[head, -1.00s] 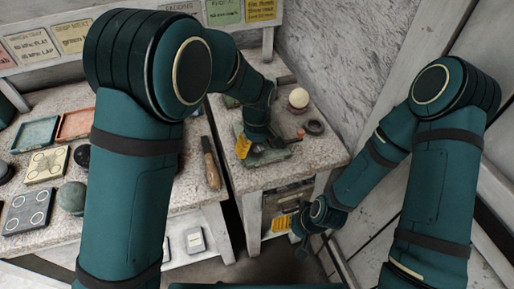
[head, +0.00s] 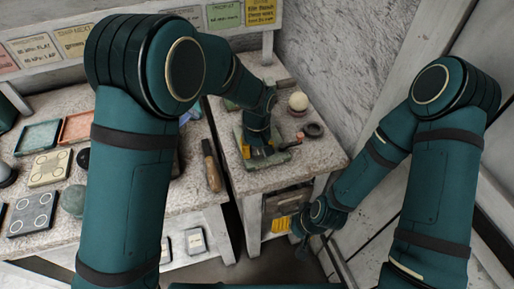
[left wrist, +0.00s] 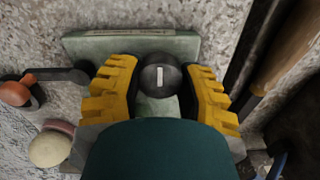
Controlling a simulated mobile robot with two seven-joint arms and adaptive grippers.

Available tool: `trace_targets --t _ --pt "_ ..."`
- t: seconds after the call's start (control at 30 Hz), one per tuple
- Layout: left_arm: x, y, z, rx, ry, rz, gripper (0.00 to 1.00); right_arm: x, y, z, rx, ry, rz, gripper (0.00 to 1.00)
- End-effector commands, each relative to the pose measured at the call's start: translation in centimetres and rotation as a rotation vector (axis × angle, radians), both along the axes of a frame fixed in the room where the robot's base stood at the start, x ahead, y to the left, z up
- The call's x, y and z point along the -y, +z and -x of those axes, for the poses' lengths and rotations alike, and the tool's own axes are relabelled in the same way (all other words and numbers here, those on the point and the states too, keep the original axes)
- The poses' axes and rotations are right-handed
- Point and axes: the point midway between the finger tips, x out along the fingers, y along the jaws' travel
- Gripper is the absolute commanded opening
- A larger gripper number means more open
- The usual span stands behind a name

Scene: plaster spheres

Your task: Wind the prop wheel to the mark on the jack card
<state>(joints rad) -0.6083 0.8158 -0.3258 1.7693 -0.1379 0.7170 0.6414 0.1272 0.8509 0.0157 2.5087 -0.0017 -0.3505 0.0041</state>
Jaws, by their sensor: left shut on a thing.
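The prop wheel appears to be the dark round knob (left wrist: 160,76) with a white bar on top, in the left wrist view. My left gripper (left wrist: 160,90) is shut on it, one yellow ribbed finger on each side. The knob sits over a grey-green metal base (left wrist: 130,45) on the bench. In the head view my left gripper (head: 258,152) hides the knob, and part of the base (head: 238,135) shows. A green card (head: 224,15) on the back board may be the jack card; its text is too small to read surely. My right gripper (head: 283,224) is low beside the bench; its fingers are unclear.
A wooden-handled tool (head: 211,165) lies on the left bench, with trays (head: 75,128) and patterned blocks further left. A wall stands close behind.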

Motion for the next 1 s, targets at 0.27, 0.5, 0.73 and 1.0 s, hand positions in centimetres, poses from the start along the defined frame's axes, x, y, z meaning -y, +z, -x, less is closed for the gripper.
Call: trace_targets --t 0.27,0.5,0.73,1.0 --pt "0.0 -0.1 0.0 0.001 -0.011 0.000 0.02 0.0 0.0 0.0 -0.001 0.000 0.000 0.73" --pt "0.0 -0.1 0.0 0.001 -0.009 0.000 0.73 0.0 0.0 0.0 -0.001 0.000 0.000 0.73" --pt "0.0 0.2 0.0 0.001 -0.009 0.001 0.73 0.0 0.0 0.0 -0.001 0.000 0.000 0.73" --pt "0.0 4.0 -0.1 0.004 -0.009 0.002 0.73 0.0 0.0 0.0 -0.001 0.000 0.000 0.73"
